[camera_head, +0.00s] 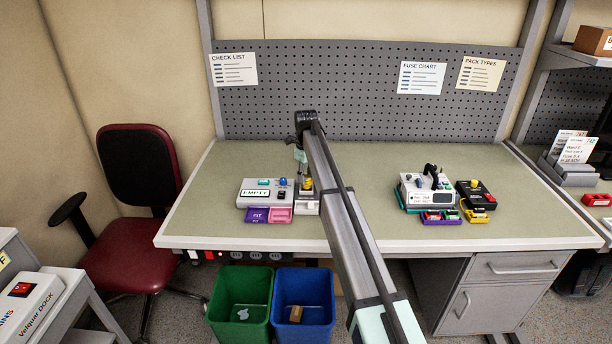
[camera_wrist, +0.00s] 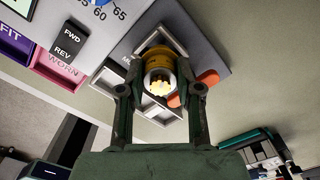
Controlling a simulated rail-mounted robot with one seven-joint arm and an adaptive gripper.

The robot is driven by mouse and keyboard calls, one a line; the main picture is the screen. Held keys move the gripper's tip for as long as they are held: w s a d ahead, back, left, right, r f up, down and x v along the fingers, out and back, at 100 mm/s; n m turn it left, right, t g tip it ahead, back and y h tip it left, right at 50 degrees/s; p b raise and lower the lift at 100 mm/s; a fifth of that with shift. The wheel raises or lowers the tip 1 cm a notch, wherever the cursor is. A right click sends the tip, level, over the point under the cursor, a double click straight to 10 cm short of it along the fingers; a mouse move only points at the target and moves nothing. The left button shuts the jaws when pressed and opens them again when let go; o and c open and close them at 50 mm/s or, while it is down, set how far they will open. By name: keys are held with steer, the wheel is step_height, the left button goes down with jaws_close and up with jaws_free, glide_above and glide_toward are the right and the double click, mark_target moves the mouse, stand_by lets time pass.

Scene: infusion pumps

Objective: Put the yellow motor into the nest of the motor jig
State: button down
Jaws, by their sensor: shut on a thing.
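The yellow motor (camera_wrist: 158,56) is between the two fingers of my gripper (camera_wrist: 160,88) in the wrist view, its pale toothed end towards the camera. My gripper is shut on it. The motor jig (camera_wrist: 205,62) is a grey plate with a pale square frame, the nest (camera_wrist: 128,80), and an orange part at its right. The motor overlaps the nest in this view; I cannot tell whether it is above it or down inside. In the head view the motor (camera_head: 307,184) shows small and yellow over the jig (camera_head: 306,205), below my gripper (camera_head: 304,176).
Left of the jig stands a grey tester (camera_head: 256,187) with a display, a blue knob and purple FIT and pink WORN trays in front. A pump (camera_head: 428,193) and a dark box (camera_head: 476,195) stand at the right. The bench (camera_head: 360,165) between is clear.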

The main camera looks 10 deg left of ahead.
steer(key=shift+f, duration=0.85)
steer(key=c, duration=1.2)
jaws_free()
steer(key=shift+o, duration=0.5)
steer(key=shift+r, duration=0.1)
steer(key=shift+r+p, duration=0.35)
steer(key=shift+r, duration=0.65)
steer(key=o, duration=0.6)
steer(key=shift+c, duration=0.2)
